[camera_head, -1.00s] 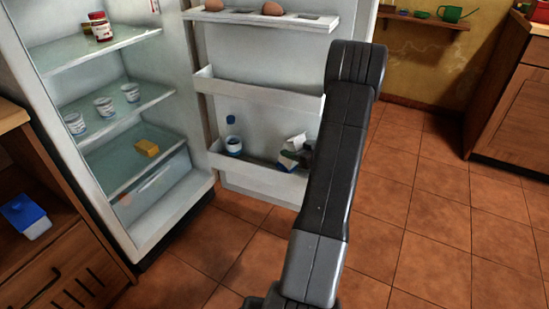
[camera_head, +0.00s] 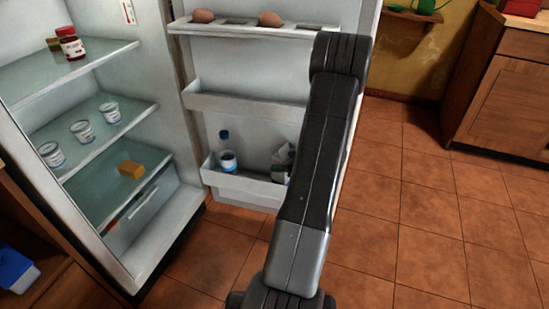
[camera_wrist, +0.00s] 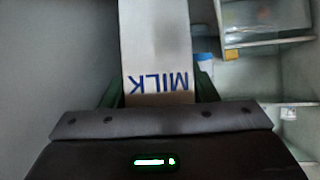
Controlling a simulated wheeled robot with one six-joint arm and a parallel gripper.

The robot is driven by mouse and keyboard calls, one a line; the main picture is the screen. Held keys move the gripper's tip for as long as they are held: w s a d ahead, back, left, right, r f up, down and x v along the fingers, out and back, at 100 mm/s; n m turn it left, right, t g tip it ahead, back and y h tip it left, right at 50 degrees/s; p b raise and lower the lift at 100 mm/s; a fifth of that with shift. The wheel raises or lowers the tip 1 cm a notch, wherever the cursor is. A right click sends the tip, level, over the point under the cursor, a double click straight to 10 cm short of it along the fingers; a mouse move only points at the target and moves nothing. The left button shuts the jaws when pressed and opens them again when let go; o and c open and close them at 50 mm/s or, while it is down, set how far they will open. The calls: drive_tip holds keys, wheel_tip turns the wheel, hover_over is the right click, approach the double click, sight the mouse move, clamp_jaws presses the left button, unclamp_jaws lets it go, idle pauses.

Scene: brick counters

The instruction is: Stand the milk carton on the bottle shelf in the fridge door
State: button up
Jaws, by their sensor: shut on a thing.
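In the wrist view the carton (camera_wrist: 155,45) shows blue "MILK" lettering, upside down in the picture. My gripper (camera_wrist: 159,92) is shut on it, with a finger on each side.
A bottle with a blue cap (camera_head: 226,155) stands left of the carton on the same shelf, with a gap between. An empty middle door shelf (camera_head: 245,104) is above, and an egg rack (camera_head: 240,27) above that. The fridge interior holds several tubs, a jar and butter (camera_head: 131,169).

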drive_tip(key=shift+s+d+f, duration=0.1)
drive_tip(key=shift+s+f, duration=0.05)
drive_tip(key=shift+f, duration=0.4)
drive_tip(key=o, duration=1.4)
drive_tip(key=shift+f, duration=0.1)
drive_tip(key=shift+c, duration=0.2)
drive_tip(key=p+v, duration=0.4)
drive_tip(key=v, duration=0.8)
drive_tip(key=shift+p, duration=0.35)
drive_tip(key=shift+s, duration=0.1)
